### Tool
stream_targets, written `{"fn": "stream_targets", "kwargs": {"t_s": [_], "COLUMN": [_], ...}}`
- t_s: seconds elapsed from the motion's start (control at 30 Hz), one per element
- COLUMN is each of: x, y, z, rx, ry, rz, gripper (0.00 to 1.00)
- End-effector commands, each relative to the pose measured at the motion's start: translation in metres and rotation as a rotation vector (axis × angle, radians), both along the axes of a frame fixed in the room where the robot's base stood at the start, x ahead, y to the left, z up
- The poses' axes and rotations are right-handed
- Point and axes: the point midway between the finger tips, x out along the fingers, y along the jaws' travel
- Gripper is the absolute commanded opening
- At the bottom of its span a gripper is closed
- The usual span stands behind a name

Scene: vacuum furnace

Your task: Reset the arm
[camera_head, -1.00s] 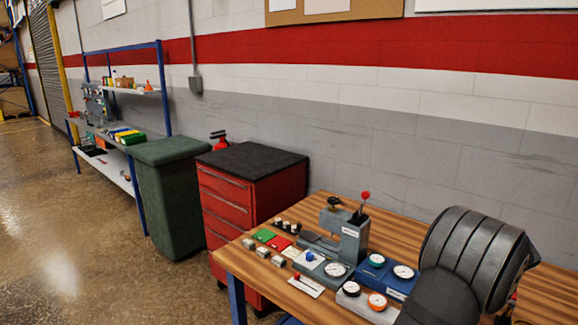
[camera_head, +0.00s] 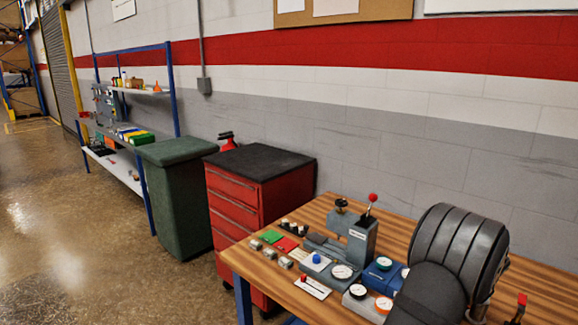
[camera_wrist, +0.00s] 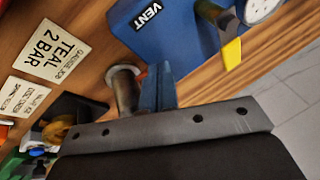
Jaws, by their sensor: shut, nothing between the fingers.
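My gripper (camera_wrist: 158,88) shows in the wrist view as two dark blue-grey fingers pressed together with nothing between them, over the wooden bench. Its grey mounting bar crosses the lower part of the view. A blue block marked VENT (camera_wrist: 170,25) lies just beyond the fingers. A lever with a yellow tip (camera_wrist: 231,53) is to the right. A short metal cylinder (camera_wrist: 124,88) shows just left of the fingers; I cannot tell whether it touches them. In the head view my dark arm fills the right side and the gripper is hidden.
The wooden bench (camera_head: 322,213) holds a grey press with a red knob (camera_head: 358,238), gauges and small coloured plates. A card reading TEAL 2 BAR (camera_wrist: 54,50) lies on it. A red tool cabinet (camera_head: 262,225) and green bin (camera_head: 178,205) stand left. Open floor lies farther left.

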Motion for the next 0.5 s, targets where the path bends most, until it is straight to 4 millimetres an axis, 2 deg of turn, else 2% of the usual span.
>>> {"fn": "stream_targets", "kwargs": {"t_s": [0.5], "x": [-0.011], "y": [0.0103], "z": [-0.0035], "rx": [-0.033], "ry": [0.069], "rz": [-0.245], "gripper": [0.0]}}
